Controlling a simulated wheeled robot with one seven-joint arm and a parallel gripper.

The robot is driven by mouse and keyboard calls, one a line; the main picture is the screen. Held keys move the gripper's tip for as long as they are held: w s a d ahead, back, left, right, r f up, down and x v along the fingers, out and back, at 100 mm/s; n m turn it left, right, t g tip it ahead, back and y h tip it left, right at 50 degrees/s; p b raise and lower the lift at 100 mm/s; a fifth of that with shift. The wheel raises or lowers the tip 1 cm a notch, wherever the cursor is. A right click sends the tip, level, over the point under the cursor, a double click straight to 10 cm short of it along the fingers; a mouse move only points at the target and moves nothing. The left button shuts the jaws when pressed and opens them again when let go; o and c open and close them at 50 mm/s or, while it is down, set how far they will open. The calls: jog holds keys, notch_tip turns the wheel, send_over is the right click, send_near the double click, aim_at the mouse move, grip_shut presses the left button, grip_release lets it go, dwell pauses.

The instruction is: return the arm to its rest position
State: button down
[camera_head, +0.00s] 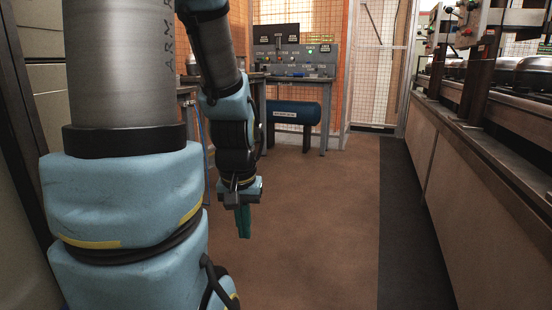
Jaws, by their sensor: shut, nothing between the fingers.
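My arm fills the left of the head view, with blue joint covers and grey metal links. It rises out of the top of the frame and comes back down to my gripper (243,221). My gripper hangs pointing down over the brown floor (310,240), with green fingers closed together and nothing held. It is clear of the furniture around it. Part of the arm is cut off by the top and bottom edges of the picture.
A long wood-panelled bench (470,190) with metal parts runs along the right. A control desk (295,72) with a blue cylinder (293,112) under it stands at the back. A mesh gate (378,65) is behind. The middle floor is free.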

notch_tip(320, 180, up, 33)
jog(key=p, duration=3.1)
